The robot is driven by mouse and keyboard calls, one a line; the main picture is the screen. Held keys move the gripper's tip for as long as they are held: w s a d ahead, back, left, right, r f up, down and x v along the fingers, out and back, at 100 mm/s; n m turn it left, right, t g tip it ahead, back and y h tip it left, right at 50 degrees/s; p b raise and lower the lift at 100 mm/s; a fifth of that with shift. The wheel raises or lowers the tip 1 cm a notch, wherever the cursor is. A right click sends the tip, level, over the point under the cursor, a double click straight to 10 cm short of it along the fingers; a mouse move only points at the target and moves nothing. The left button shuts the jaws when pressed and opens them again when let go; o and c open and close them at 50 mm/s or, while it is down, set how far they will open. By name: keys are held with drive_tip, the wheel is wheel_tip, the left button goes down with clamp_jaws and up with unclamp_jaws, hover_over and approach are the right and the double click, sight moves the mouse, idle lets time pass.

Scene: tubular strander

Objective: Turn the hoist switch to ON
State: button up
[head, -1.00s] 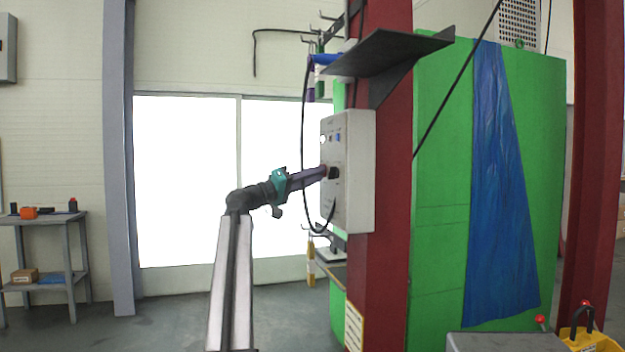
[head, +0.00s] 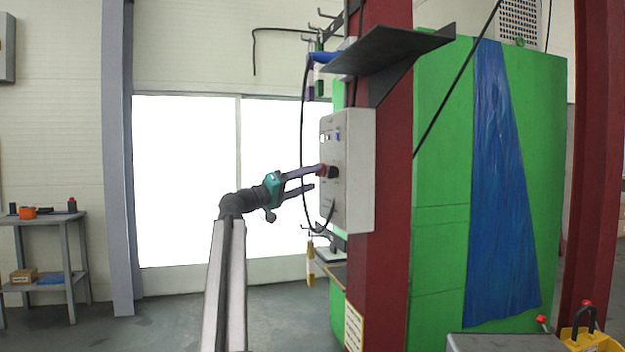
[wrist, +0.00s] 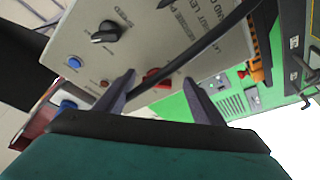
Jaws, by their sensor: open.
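A light grey control box (head: 358,170) is mounted on the dark red column. A dark knob (head: 333,172) with red beside it sticks out from its front face. My gripper (head: 317,177) is open in front of this face, its upper finger close to the knob. In the wrist view, a red switch (wrist: 157,76) shows between my two spread fingers (wrist: 158,80). A black cable partly covers the switch, so its pointer position cannot be read. Whether the fingertips touch the panel cannot be told. A black knob (wrist: 107,32) sits apart on the same panel.
A black cable (wrist: 195,48) crosses the panel close to my fingers. A dark shelf (head: 385,52) juts out above the box. A green cabinet (head: 438,200) stands to the right.

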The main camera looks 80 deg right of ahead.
drive_tip(key=shift+a, duration=0.3)
drive_tip(key=b+v, duration=0.1)
drive_tip(key=v, duration=1.2)
drive_tip(key=shift+a+f+b, duration=0.2)
drive_tip(key=shift+f+b, duration=0.15)
drive_tip(key=shift+f, duration=0.1)
idle(1.1)
idle(0.5)
drive_tip(key=p+v, duration=0.1)
drive_tip(key=v, duration=1.3)
drive_tip(key=shift+s, duration=0.1)
